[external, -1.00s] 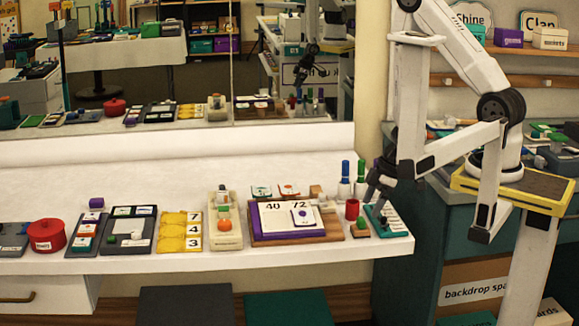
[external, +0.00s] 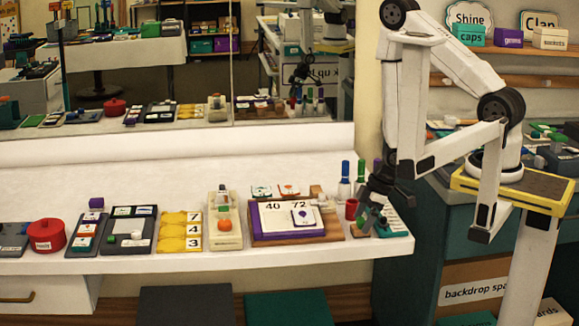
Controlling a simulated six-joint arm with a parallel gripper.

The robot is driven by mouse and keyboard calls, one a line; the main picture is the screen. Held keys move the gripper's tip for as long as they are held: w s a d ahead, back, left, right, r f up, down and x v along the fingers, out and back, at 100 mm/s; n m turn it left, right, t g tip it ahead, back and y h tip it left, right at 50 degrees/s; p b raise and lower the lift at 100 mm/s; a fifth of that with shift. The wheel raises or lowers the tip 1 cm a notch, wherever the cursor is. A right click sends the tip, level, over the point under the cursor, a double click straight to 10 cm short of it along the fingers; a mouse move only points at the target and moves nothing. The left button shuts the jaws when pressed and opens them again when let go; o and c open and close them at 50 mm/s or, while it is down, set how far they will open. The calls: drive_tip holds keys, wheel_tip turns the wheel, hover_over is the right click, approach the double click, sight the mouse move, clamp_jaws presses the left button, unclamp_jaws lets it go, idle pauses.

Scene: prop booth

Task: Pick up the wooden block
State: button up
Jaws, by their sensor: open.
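My gripper (external: 369,218) is open and points down at the right end of the white counter. Its fingers are low, over a small wooden block (external: 358,231) with something green on it. The fingers partly hide this block, and I cannot tell whether they touch it. Another small wooden piece (external: 316,191) shows behind the purple-edged number board, away from my gripper.
A red cup (external: 351,208) and several bottles with coloured tops (external: 345,188) stand just behind and left of my gripper. A teal card rack (external: 396,225) lies to its right. The number board (external: 270,220) is to the left. The counter's front edge is close.

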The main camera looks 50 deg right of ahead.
sight(361, 218)
drive_tip(key=shift+x, duration=0.9)
clamp_jaws()
drive_tip(key=shift+r, duration=0.2)
wheel_tip(361, 218, up, 18)
drive_tip(key=shift+f, duration=0.2)
idle(1.3)
idle(0.6)
